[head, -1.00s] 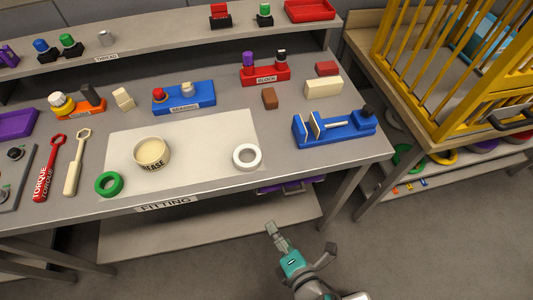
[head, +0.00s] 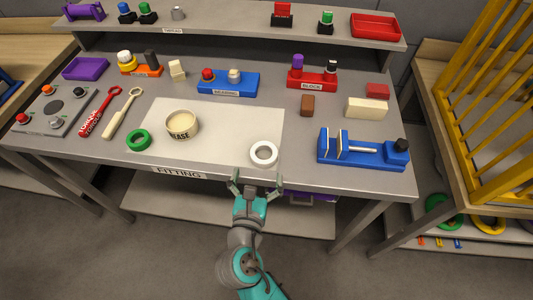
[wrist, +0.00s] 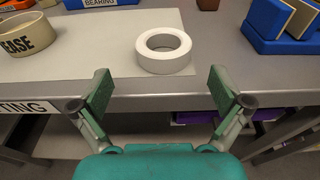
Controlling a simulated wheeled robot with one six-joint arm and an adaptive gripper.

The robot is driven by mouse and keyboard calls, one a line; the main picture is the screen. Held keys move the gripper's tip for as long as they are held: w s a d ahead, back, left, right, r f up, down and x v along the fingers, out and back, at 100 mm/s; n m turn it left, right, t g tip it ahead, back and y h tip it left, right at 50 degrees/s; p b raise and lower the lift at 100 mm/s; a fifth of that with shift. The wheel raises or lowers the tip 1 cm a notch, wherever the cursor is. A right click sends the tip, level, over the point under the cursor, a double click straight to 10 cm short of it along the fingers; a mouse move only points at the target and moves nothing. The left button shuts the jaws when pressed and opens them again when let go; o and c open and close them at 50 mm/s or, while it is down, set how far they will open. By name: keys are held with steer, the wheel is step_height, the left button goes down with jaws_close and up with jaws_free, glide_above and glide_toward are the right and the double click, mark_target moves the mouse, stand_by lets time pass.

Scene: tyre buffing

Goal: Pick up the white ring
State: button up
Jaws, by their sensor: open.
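The white ring (head: 264,145) lies flat near the front edge of the fitting table, on the right end of the pale mat (head: 226,140). It also shows in the wrist view (wrist: 147,60), ahead of my gripper and roughly between its fingers. My gripper (head: 257,183) is open and empty, just in front of the table's front edge. In the wrist view its two fingers (wrist: 160,92) stand wide apart, and the ring is beyond their tips, not touched.
A grease tub (head: 182,129) and a green ring (head: 138,139) are left of the white ring. A blue vise (head: 362,160) stands to its right. A blue bearing block (head: 228,83) is behind. The mat around the white ring is clear.

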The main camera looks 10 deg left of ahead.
mark_target(264, 157)
steer(key=shift+w+d+f, duration=0.15)
steer(key=shift+w, duration=1.15)
steer(key=shift+w+d+f, duration=0.1)
steer(key=shift+w+f, duration=0.1)
steer(key=shift+w, duration=1.1)
steer(key=shift+w+d+f, duration=0.15)
steer(key=shift+w, duration=1.15)
steer(key=shift+c, duration=0.3)
steer(key=c, duration=1.2)
